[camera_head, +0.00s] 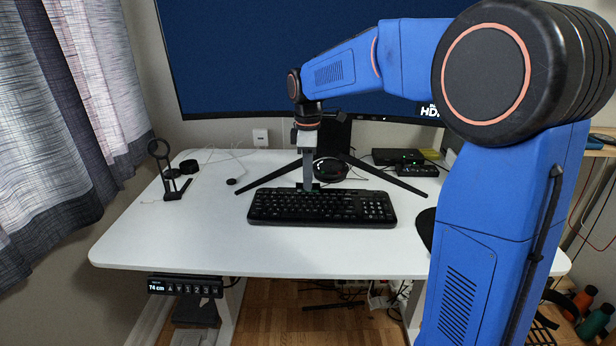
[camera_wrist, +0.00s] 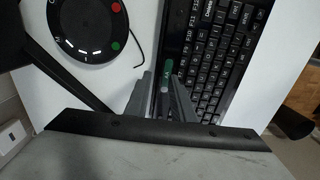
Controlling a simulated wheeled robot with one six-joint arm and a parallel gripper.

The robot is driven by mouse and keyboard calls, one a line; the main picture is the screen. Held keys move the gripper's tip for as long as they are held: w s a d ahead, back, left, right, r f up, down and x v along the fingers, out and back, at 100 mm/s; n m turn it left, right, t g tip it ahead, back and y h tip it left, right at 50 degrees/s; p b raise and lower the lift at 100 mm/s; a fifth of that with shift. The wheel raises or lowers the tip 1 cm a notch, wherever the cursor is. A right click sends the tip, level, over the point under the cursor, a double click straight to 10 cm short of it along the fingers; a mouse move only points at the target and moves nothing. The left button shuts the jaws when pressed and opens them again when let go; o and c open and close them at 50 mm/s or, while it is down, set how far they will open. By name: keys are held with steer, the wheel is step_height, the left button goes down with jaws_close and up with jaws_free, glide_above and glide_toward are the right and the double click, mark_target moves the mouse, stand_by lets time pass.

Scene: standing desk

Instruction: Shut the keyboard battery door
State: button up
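The black keyboard (camera_head: 322,206) lies on the white desk in the head view. It also shows at the right in the wrist view (camera_wrist: 215,55). A small dark green piece with a pale end (camera_wrist: 166,75) is at the keyboard's back edge; I cannot tell whether it is a battery or part of the battery door. My gripper (camera_head: 308,187) points straight down at the keyboard's back edge. In the wrist view its two grey fingers (camera_wrist: 165,82) stand apart around the green piece; whether they touch it is unclear. The battery door itself I cannot make out.
The monitor (camera_head: 300,60) rises behind, its dark stand legs (camera_head: 378,172) spread on both sides. A round black device (camera_head: 330,170) sits behind the keyboard. A small black stand (camera_head: 165,170) is at left.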

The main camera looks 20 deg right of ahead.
step_height(320, 180, up, 17)
steer(key=shift+r, duration=0.2)
stand_by(0.6)
